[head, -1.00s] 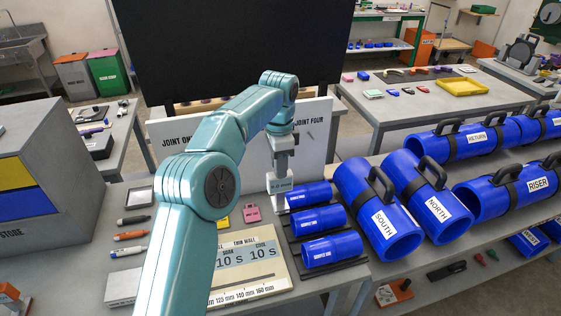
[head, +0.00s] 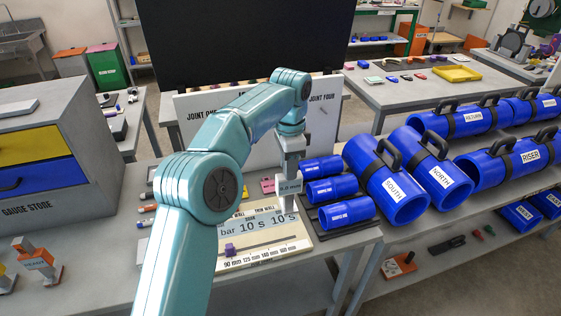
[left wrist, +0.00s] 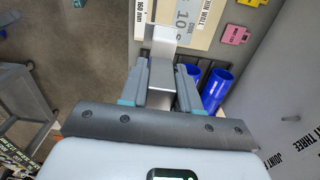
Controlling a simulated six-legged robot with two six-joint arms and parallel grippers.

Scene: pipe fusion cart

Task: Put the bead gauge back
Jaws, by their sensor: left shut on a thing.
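My left gripper (head: 291,150) is shut on a flat grey metal gauge with a mm size label (head: 288,184), seemingly the bead gauge. The gauge hangs down over the right part of the printed time board (head: 262,256). In the left wrist view the two fingers (left wrist: 160,92) clasp the metal strip (left wrist: 163,75), whose bent end reaches toward the board (left wrist: 205,12). A grey cabinet marked GAUGE STORE (head: 70,185) stands at the left, with a yellow and a blue drawer front. My right gripper is not in view.
Blue sample pipes (head: 345,212) lie in a dark rack just right of the gauge. Larger blue pipes (head: 390,188) lie beyond. A purple piece (head: 230,250) sits on the board. An orange-and-grey tool (head: 38,262) stands at the front left. Pens (head: 147,208) lie beside the cabinet.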

